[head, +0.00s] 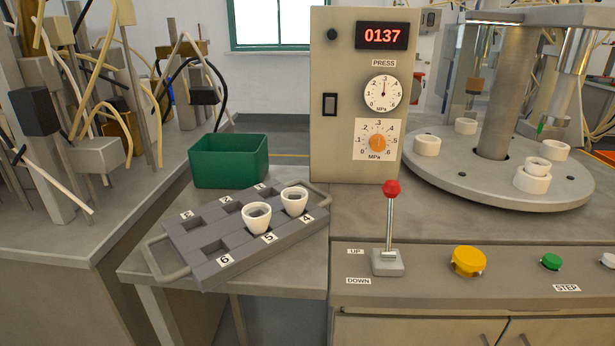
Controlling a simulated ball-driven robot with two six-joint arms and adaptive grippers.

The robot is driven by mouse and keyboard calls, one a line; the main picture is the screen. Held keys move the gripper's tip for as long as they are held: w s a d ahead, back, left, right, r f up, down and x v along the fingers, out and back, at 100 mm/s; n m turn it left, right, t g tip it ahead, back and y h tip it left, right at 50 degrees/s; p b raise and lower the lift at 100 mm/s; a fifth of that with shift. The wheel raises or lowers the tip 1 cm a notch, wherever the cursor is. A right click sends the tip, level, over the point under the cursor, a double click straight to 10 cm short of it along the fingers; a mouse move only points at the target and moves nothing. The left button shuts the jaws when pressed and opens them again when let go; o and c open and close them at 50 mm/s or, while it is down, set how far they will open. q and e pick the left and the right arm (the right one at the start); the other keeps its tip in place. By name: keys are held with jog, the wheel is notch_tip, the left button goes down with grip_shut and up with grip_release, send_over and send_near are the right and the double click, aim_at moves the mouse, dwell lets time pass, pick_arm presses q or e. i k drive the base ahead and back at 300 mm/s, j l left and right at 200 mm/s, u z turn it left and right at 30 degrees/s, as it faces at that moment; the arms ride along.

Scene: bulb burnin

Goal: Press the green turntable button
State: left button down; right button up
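A small green button (551,261) sits on the sloped front panel at the right, above the STEP label (567,288). The round grey turntable (470,187) is behind it, with several white rings on it. One white cup (537,165) stands in the ring nearest the front. Neither of my grippers shows in the head view.
A large yellow button (468,261) and a red-knobbed lever (390,215) stand left of the green button. A white button (608,260) is at its right. A grey tray (192,253) with two white cups and a green bin (230,165) are at the left.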

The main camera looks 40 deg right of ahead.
aim_at(552, 260)
jog(key=z, duration=2.9)
